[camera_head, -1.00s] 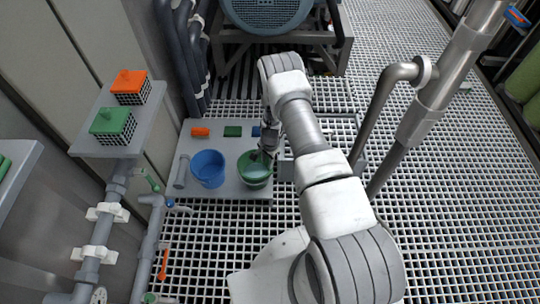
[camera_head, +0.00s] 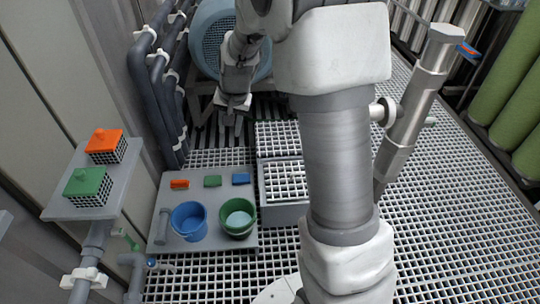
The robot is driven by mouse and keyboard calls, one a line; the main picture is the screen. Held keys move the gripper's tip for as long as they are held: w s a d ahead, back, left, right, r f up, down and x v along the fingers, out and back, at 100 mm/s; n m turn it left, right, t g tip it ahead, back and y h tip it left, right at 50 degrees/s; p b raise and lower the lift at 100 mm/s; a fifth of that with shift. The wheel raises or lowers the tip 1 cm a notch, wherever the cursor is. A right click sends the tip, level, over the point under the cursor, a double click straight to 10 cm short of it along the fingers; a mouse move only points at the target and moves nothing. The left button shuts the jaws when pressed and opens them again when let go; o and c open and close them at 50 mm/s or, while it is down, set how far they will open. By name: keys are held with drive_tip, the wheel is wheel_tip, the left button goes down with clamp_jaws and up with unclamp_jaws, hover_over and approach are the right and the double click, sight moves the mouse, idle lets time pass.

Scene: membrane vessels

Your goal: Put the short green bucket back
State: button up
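The green bucket (camera_head: 248,229) stands upright on the grey board (camera_head: 212,249) on the grating floor, with a pale surface showing inside it. It is just right of the blue bucket (camera_head: 178,224), close beside it. My gripper (camera_head: 231,122) is raised above and behind the board, pointing down. It holds nothing, and its dark fingers look apart. It is clear of both buckets.
Small orange (camera_head: 179,184), green (camera_head: 212,181) and blue (camera_head: 241,178) blocks lie along the board's back edge. A grey cylinder (camera_head: 162,227) is at its left. A shelf at left holds orange (camera_head: 106,146) and green (camera_head: 88,187) caged boxes. Dark pipes (camera_head: 158,95) rise behind.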

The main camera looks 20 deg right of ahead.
drive_tip(key=s+r+n+t, duration=0.1)
drive_tip(key=s+r+n, duration=0.2)
drive_tip(key=s+r, duration=0.9)
drive_tip(key=s+r+n+t+h, duration=0.1)
drive_tip(key=s+r+n, duration=0.2)
drive_tip(key=s, duration=1.2)
drive_tip(key=shift+s+a, duration=0.15)
wheel_tip(320, 180, up, 24)
drive_tip(key=p, duration=2.4)
